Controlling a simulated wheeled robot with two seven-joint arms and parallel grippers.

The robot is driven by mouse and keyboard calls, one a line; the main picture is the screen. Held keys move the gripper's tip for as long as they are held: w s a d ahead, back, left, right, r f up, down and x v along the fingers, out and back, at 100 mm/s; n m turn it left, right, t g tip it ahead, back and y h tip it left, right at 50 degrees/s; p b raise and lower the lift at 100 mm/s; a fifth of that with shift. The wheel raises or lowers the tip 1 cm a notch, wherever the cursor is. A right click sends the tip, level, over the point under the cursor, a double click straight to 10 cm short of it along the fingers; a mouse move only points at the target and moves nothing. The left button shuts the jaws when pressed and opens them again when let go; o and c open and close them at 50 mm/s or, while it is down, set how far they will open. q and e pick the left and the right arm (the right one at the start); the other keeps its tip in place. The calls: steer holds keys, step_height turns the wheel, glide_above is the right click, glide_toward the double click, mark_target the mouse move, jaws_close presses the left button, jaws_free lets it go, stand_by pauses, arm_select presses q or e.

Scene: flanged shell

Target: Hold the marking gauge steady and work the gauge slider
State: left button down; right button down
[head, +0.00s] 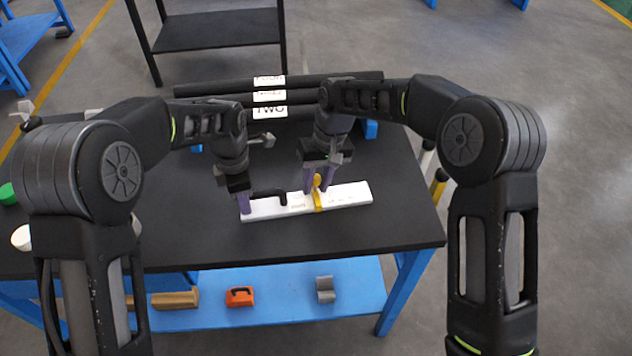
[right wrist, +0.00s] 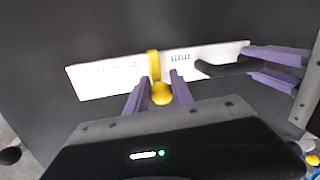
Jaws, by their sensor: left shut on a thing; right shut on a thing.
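The marking gauge (head: 348,194) is a long white bar lying on the black table, with a black handle (head: 268,193) on its left part. The gauge slider (head: 318,200) is a yellow band across the bar with a round yellow knob.
The black table top (head: 400,215) is clear in front of and right of the gauge. Black bars with white labels (head: 270,96) lie behind my grippers. A blue lower shelf (head: 275,315) holds an orange object (head: 240,296), a grey one and a wooden block. A green object (head: 8,194) is at far left.

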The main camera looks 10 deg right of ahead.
steer(key=shift+r, duration=0.1)
steer(key=d, duration=0.7)
steer(key=shift+d, duration=0.3)
steer(key=c, duration=1.1)
jaws_free()
step_height(320, 180, up, 12)
steer(key=d, duration=0.2)
steer(key=shift+w+f, duration=0.2)
steer(key=shift+w, duration=0.05)
